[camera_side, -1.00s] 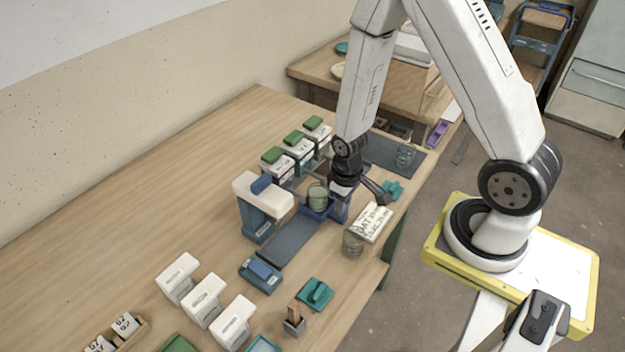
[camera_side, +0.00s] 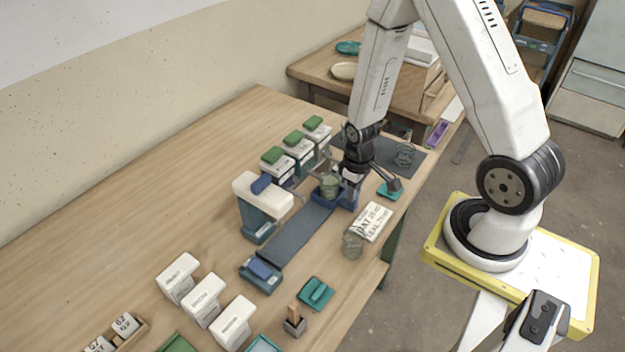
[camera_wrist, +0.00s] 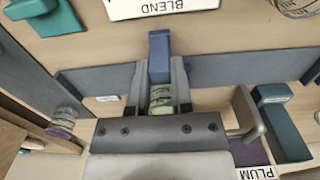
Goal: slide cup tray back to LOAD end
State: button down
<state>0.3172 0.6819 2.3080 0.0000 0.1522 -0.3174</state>
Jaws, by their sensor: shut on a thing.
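The blue cup tray (camera_side: 346,203) sits on the dark grey track (camera_side: 297,238), with a greenish cup (camera_side: 329,187) standing on it. My gripper (camera_side: 352,182) is at the tray's right side. In the wrist view my gripper (camera_wrist: 159,85) is shut on the tray's upright blue handle (camera_wrist: 159,50), one finger on each side. The cup also shows between the fingers (camera_wrist: 160,96), partly hidden by my gripper. The track (camera_wrist: 230,71) runs across the wrist view. Its LOAD marking cannot be read.
A white-topped dispenser (camera_side: 260,207) stands left of the track. Several green-lidded containers (camera_side: 298,146) line its far left side. The near track by the blue end block (camera_side: 261,274) is clear.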

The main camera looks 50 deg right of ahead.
jog(key=shift+w+d, duration=0.1)
jog(key=shift+d, duration=1.4)
jog(key=shift+d, duration=4.6)
jog(key=c, duration=0.6)
grip_release()
notch_tip(320, 180, up, 7)
